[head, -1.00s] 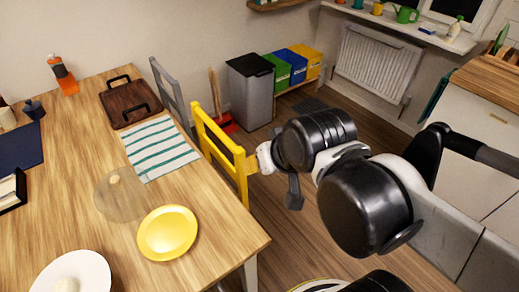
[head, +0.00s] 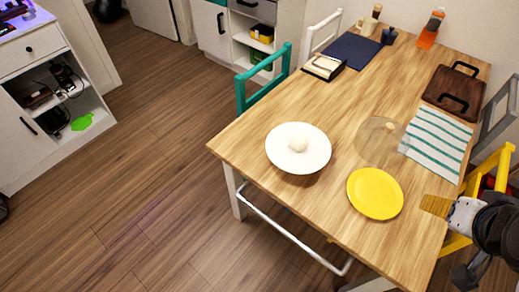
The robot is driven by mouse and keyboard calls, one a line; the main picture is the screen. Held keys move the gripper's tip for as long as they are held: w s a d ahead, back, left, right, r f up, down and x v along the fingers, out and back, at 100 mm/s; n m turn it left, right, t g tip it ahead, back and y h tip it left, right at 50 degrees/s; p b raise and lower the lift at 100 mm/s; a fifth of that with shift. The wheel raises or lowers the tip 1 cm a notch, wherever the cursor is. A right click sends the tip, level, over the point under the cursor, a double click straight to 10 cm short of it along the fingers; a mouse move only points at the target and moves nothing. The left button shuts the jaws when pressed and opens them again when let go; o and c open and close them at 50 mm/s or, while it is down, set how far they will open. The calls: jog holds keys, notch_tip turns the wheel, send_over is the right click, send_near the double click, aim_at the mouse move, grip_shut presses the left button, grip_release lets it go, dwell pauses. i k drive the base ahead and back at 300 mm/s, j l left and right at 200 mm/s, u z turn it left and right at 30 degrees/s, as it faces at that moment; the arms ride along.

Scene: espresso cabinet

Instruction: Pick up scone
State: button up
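A pale round lump (head: 299,142), which looks like the scone, sits in the middle of a white plate (head: 281,157) on the wooden table, near its left front edge. Its details are too small to make out. My gripper (head: 446,209) is at the right edge of the head view, over the right end of the table near the yellow chair. It is well apart from the white plate, with a yellow plate between them. Its fingers are too unclear to show whether they are open or shut.
The yellow plate (head: 375,194) and a clear dome (head: 373,145) stand right of the white plate. Chairs flank the table. Floor at left is open.

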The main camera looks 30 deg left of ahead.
aim_at(298, 142)
jog(key=u, duration=1.05)
jog(key=j+z, duration=0.1)
jog(key=j, duration=0.45)
jog(key=k+j+z, duration=0.1)
jog(key=j, duration=0.45)
jog(key=k+j, duration=0.15)
jog(key=j, duration=0.4)
jog(key=i+z, duration=0.05)
